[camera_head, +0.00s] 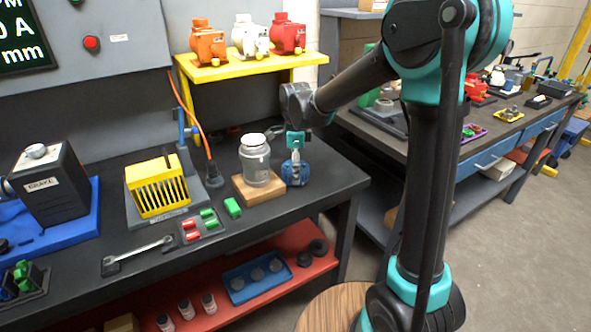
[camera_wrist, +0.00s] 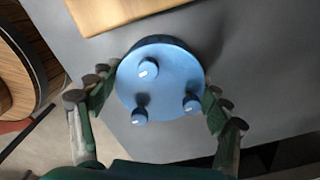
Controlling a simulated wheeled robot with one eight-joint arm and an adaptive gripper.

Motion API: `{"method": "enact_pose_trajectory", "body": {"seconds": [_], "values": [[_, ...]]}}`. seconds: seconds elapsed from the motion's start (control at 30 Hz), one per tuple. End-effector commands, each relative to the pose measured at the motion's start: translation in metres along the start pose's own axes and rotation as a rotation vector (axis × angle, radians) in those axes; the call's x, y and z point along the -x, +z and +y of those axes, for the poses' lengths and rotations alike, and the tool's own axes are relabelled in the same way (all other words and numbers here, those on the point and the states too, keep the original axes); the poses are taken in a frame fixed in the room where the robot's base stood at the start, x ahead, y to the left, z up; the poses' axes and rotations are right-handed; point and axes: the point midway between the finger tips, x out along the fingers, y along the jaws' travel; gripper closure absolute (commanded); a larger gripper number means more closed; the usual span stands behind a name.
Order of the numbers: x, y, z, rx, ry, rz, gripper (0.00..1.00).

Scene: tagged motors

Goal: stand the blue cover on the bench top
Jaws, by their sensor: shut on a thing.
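The blue cover (camera_wrist: 160,90) is a round disc with three short knobs on its face, seen from above between my fingers in the wrist view. In the head view the blue cover (camera_head: 295,173) is at the right end of the dark bench top (camera_head: 320,180), right of a wooden block. My gripper (camera_head: 295,145) is above it, pointing down, and is shut on it; both green fingers touch its sides in the wrist view (camera_wrist: 160,97). The cover is at or very near the bench top; I cannot tell whether its underside touches.
A glass jar (camera_head: 255,160) with a white lid stands on the wooden block (camera_head: 259,190) just left of the cover. A yellow shelf (camera_head: 250,65) with several coloured motors is behind. The bench's front edge is close. A red lower shelf (camera_head: 215,290) is beneath.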

Motion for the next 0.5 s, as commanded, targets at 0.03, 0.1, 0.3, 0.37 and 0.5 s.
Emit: {"method": "enact_pose_trajectory", "body": {"seconds": [0.03, 0.1, 0.3, 0.37, 0.5], "values": [[0.0001, 0.0, 0.0, 0.0, 0.0, 0.0, 0.63], [-0.0008, 0.0, -0.0001, 0.0, 0.0, 0.0, 0.63], [-0.0023, 0.0001, -0.0002, 0.0, 0.0, 0.0, 0.07], [-0.0023, 0.0001, -0.0002, 0.0, 0.0, 0.0, 0.02], [-0.0022, 0.0001, -0.0002, 0.0, 0.0, 0.0, 0.02]]}}
